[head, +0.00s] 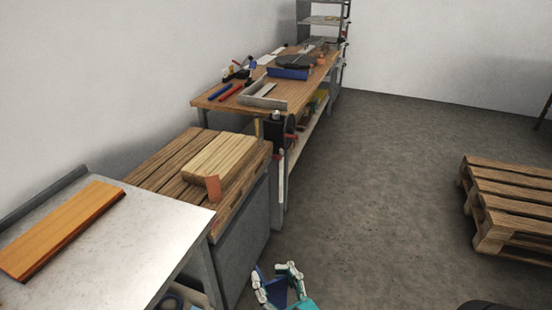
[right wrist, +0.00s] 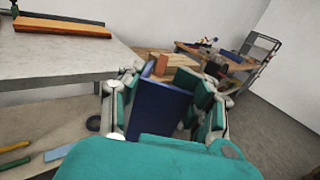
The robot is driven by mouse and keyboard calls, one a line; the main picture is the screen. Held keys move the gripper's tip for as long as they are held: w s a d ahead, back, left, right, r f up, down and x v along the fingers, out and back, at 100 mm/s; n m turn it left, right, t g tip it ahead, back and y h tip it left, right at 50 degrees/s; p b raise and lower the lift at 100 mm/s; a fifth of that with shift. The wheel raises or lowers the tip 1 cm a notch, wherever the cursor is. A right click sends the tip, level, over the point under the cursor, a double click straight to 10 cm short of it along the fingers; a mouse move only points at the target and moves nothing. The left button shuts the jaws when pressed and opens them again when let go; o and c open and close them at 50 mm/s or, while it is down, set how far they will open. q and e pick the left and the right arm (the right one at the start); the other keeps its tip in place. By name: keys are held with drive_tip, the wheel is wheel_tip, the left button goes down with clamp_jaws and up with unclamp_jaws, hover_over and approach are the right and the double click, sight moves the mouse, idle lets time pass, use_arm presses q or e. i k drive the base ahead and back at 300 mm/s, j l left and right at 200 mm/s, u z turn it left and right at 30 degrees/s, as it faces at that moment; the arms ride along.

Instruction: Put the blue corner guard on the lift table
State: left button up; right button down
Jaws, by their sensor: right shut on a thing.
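My right gripper (head: 279,284) is low in the head view, over the floor in front of the benches. It is shut on the blue corner guard (right wrist: 160,108), which stands between the teal fingers in the right wrist view and shows as a small dark blue patch in the head view (head: 281,290). A low grey-sided unit with a slatted wooden top (head: 152,160) stands ahead to the left; I cannot tell for sure whether it is the lift table. The guard is apart from it. My left gripper is not in view.
A metal-topped table (head: 110,240) with an orange-brown board (head: 62,230) stands at the left. Light planks (head: 218,157) and an orange corner piece (head: 213,187) are on the slatted top. A cluttered workbench (head: 228,101) stands behind. A pallet (head: 510,200) lies at the right; the floor between is clear.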

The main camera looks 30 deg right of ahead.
sight(181, 187)
drive_tip(key=l+z, duration=0.15)
drive_tip(key=z, duration=0.3)
drive_tip(key=i+l+z, duration=0.1)
drive_tip(key=z, duration=0.35)
drive_tip(key=i+z, duration=0.15)
drive_tip(key=z, duration=0.3)
drive_tip(key=i+z, duration=0.15)
drive_tip(key=z, duration=0.3)
drive_tip(key=i+u, duration=0.25)
drive_tip(key=i, duration=0.15)
drive_tip(key=i+l+u, duration=0.25)
drive_tip(key=i, duration=0.15)
drive_tip(key=i+l+u, duration=0.1)
drive_tip(key=i+u, duration=0.15)
drive_tip(key=i, duration=0.15)
drive_tip(key=i+j+u, duration=0.15)
drive_tip(key=u, duration=0.25)
drive_tip(key=i+u, duration=0.2)
drive_tip(key=u, duration=0.2)
drive_tip(key=i+j+u, duration=0.1)
drive_tip(key=u, duration=0.35)
drive_tip(key=i+l+u, duration=0.1)
drive_tip(key=i+u, duration=0.15)
drive_tip(key=u, duration=0.15)
drive_tip(key=i+l+u, duration=0.1)
drive_tip(key=u, duration=0.3)
drive_tip(key=i+u, duration=0.15)
drive_tip(key=u, duration=0.6)
